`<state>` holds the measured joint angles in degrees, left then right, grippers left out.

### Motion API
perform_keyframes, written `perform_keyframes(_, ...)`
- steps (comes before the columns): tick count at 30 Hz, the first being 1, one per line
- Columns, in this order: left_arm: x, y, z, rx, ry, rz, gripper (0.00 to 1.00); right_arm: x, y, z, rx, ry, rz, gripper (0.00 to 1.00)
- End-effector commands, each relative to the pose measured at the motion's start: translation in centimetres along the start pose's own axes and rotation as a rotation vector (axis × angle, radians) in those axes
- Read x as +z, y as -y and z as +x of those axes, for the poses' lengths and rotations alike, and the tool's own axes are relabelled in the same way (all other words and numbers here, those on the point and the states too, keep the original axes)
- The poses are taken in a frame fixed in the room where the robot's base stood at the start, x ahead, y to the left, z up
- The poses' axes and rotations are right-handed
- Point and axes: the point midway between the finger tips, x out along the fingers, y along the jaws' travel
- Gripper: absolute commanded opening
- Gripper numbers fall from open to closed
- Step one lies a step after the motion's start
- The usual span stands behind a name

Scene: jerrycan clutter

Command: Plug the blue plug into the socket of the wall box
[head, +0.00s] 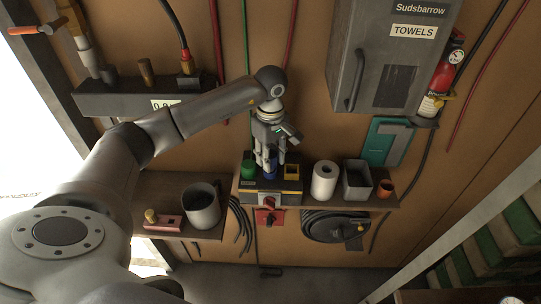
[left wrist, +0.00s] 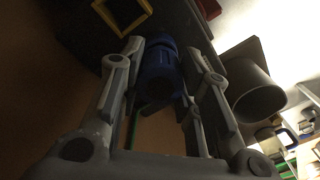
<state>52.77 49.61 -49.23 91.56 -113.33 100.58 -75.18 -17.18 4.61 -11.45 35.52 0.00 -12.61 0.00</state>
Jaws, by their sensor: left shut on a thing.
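My left gripper (head: 270,160) comes down from above and is shut on the blue plug (head: 271,166). In the left wrist view the blue plug (left wrist: 158,74) sits between the two fingers (left wrist: 160,66). The dark wall box (head: 262,185) is right below and behind the plug, with a green piece (head: 249,168) at its left and a yellow-framed socket (head: 292,171) at its right. That yellow frame (left wrist: 122,14) also shows in the left wrist view. The fingers and plug hide the middle of the box top, so I cannot tell whether the plug is seated. My right gripper is out of view.
A paper roll (head: 324,180), a grey container (head: 356,180) and an orange cup (head: 385,188) stand on the shelf right of the box. A dark pot (head: 202,207) stands at the left. A grey towel cabinet (head: 385,60) hangs above right. Coiled hoses hang below.

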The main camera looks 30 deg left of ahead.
Motion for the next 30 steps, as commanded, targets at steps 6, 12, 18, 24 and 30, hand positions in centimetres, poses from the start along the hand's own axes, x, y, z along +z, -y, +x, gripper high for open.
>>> perform_keyframes(6,0.0,0.0,0.7,0.0,0.0,-0.001,0.08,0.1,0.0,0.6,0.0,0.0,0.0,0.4)
perform_keyframes(12,0.0,0.0,1.2,0.0,0.0,-0.001,0.08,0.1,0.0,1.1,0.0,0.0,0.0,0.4)
perform_keyframes(18,0.0,0.0,1.2,-0.001,0.0,0.0,0.08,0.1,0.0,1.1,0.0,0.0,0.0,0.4)
perform_keyframes(24,0.0,0.0,0.7,-0.001,0.0,0.0,0.08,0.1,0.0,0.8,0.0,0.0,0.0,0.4)
perform_keyframes(30,0.0,0.0,-0.2,0.0,0.0,0.0,0.08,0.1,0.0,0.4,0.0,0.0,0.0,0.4)
